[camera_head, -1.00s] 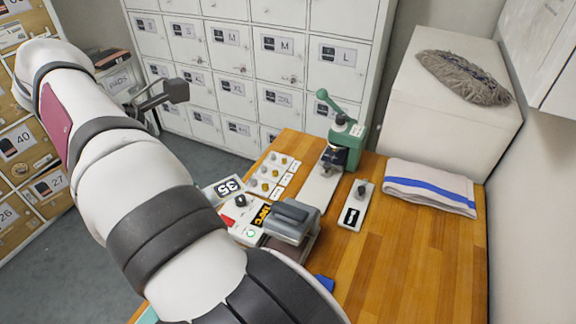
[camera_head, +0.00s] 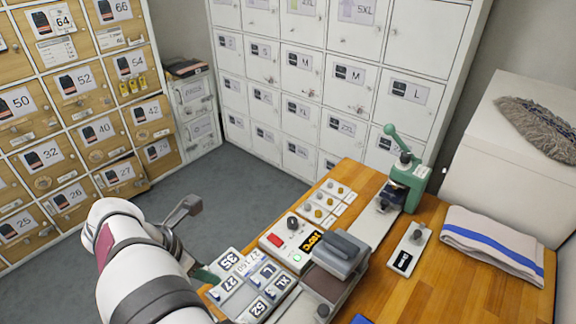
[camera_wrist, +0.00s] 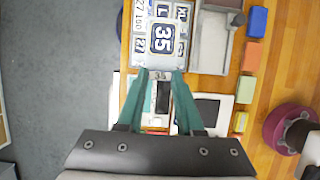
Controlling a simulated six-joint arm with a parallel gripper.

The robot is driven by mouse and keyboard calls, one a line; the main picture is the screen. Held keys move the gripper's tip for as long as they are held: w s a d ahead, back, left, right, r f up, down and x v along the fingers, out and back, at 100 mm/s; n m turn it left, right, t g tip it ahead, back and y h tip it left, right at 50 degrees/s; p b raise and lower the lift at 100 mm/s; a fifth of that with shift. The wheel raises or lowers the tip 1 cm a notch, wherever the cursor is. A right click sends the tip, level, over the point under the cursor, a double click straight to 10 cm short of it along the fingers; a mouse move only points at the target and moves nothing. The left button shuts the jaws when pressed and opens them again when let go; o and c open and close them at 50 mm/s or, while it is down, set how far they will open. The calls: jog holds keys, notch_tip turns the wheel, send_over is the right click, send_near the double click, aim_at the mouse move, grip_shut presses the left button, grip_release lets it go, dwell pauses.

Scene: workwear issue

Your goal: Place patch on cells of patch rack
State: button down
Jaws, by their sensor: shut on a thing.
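My gripper (camera_wrist: 161,74), with teal fingers, is shut on a dark patch marked 35 (camera_wrist: 162,39) in the wrist view. The patch faces up and covers part of the patch rack (camera_wrist: 138,40) below it. In the head view the patch (camera_head: 228,258) shows at the rack's far left corner, beside a teal finger. The rack (camera_head: 250,290) stands at the table's left edge, with cells showing patches marked 27, L and 52. Most of the gripper is hidden by my arm in the head view. I cannot tell whether the patch touches the rack.
A grey heat press (camera_head: 342,250) stands right of the rack, with a control box (camera_head: 290,240) behind it. A green hand press (camera_head: 408,180), a stamp (camera_head: 410,248) and a folded towel (camera_head: 495,243) are farther right. Several coloured blocks line the wood in the wrist view, including a blue one (camera_wrist: 258,22).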

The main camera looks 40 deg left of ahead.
notch_tip(320, 180, down, 16)
jog(key=shift+f, duration=0.25)
jog(key=shift+f, duration=0.3)
dwell(0.4)
jog(key=shift+c, duration=2.4)
grip_release()
jog(key=shift+r, duration=0.1)
